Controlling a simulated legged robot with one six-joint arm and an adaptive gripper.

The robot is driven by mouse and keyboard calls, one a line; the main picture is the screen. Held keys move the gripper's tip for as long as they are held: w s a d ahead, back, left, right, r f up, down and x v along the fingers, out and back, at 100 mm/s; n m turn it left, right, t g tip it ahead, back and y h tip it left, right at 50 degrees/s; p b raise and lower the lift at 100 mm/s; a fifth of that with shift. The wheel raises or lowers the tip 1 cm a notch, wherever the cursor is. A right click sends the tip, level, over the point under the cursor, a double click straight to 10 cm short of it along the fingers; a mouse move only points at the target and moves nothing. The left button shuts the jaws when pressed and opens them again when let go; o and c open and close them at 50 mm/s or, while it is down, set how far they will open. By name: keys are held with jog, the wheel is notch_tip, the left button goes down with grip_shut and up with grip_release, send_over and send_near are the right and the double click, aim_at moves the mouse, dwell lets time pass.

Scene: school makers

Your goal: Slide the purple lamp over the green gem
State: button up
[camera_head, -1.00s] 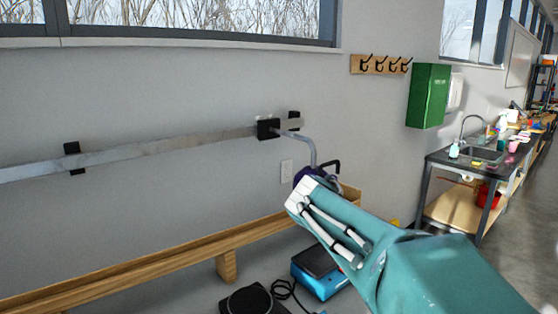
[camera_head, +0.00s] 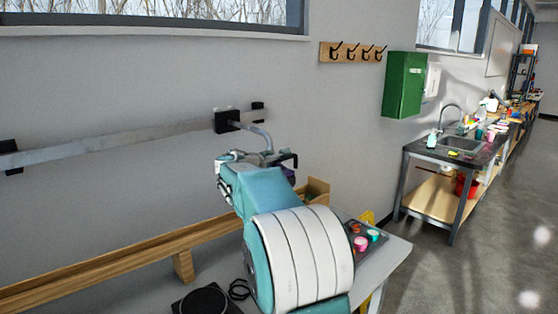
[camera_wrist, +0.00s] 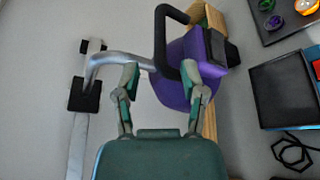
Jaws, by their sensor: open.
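The purple lamp (camera_wrist: 172,88) hangs at the end of a curved metal arm (camera_wrist: 112,60), with a black handle (camera_wrist: 160,35) on it. In the head view the lamp (camera_head: 290,174) is mostly hidden behind my arm. The metal arm comes from a black block (camera_head: 228,120) on the wall rail (camera_head: 110,142). My gripper (camera_wrist: 162,72) is open, its fingers spread in front of the lamp and metal arm; I cannot tell whether they touch. I cannot clearly identify the green gem; a green piece (camera_wrist: 305,6) lies on a dark tray (camera_wrist: 285,35) at upper right.
A wooden ledge (camera_head: 120,263) runs along the wall below the rail. A black round plate (camera_head: 200,301) and a cable (camera_head: 239,290) lie on the table. A blue-edged device (camera_wrist: 282,90) is right of the lamp. A sink bench (camera_head: 455,147) stands farther right.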

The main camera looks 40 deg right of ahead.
aim_at(279, 160)
jog(key=x, duration=0.6)
jog(key=shift+s+d, duration=0.25)
jog(key=shift+s, duration=0.05)
jog(key=shift+a, duration=0.5)
jog(key=shift+c, duration=0.3)
jog(key=c, duration=0.6)
jog(key=shift+d, duration=0.2)
grip_shut()
jog(key=shift+d+f, duration=0.1)
jog(key=shift+d, duration=0.1)
